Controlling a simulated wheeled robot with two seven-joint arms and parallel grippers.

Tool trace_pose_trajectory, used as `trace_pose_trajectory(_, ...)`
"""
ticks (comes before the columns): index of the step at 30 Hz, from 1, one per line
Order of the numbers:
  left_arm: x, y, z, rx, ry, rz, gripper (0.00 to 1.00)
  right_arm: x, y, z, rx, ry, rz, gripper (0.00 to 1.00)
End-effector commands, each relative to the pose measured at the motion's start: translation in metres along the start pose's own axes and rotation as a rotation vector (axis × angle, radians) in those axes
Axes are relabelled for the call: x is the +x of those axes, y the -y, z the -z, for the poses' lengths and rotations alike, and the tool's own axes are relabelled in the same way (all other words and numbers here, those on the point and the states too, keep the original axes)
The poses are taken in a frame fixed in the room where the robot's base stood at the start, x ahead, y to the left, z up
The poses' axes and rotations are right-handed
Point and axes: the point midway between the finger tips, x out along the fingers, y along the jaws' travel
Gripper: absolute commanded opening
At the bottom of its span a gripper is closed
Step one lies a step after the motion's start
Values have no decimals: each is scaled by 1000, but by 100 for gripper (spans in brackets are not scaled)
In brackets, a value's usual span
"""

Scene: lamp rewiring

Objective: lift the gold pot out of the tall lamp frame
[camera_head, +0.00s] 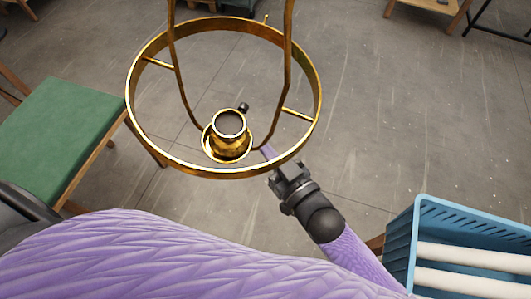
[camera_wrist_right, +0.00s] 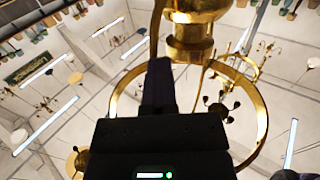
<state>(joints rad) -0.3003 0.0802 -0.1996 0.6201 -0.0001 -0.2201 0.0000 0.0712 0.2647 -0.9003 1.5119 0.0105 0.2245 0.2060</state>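The gold pot (camera_head: 231,145) sits upright inside the tall lamp frame (camera_head: 143,124), low between two curved gold rods. Its round dark opening faces up and a small black knob shows beside its rim. My right gripper (camera_head: 279,168) is just outside the front right of the frame's ring, below and to the right of the pot. In the right wrist view, looking up, dark fingers (camera_wrist_right: 158,82) stand close under a gold rounded body (camera_wrist_right: 190,45), with the gold ring behind. I cannot tell whether they touch it or are parted. My left gripper is not in view.
A green-topped bench (camera_head: 62,135) stands at the left. A blue crate (camera_head: 460,215) with white tubes stands at the lower right. Wooden furniture legs show at the top. The grey floor between is mostly clear. My purple sleeve covers the lower foreground.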

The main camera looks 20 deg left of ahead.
Motion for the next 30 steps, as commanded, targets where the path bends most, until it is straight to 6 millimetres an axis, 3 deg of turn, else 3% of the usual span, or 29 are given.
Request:
trace_pose_trajectory(7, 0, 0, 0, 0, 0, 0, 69, 0, 0, 0, 0, 0, 0, 3)
trace_pose_trajectory(18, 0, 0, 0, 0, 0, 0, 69, 0, 0, 0, 0, 0, 0, 79)
trace_pose_trajectory(27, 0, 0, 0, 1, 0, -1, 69, 0, 0, 0, 0, 0, 0, 79)
trace_pose_trajectory(30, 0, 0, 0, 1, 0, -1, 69, -9, 0, -1, 0, 2, 0, 79)
